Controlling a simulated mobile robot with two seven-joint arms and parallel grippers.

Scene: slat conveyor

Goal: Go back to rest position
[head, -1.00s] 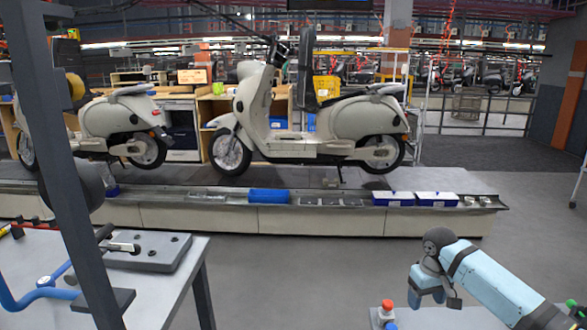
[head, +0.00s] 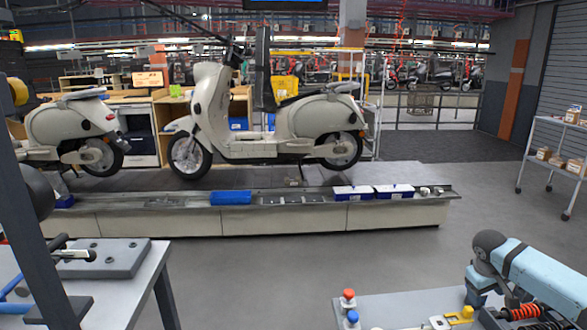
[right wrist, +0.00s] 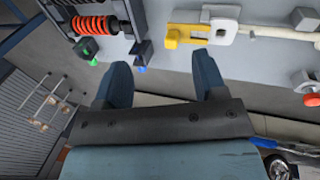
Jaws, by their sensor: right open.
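My right gripper (head: 480,299) is at the lower right of the head view, with its light blue arm coming in from the right edge. It hangs beside the grey table (head: 390,307) at the lower right, partly hidden by my own arm. In the right wrist view both blue fingers of the gripper (right wrist: 163,80) stand wide apart with nothing between them. My left gripper does not show in the head view.
A red-and-white button (head: 348,298), a yellow part (head: 460,315) and an orange spring (head: 525,311) are on the right table. A cream scooter (head: 255,140) stands on the conveyor (head: 290,219). Another table (head: 150,275) is at left. A shelf cart (head: 552,160) stands right. Floor between is open.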

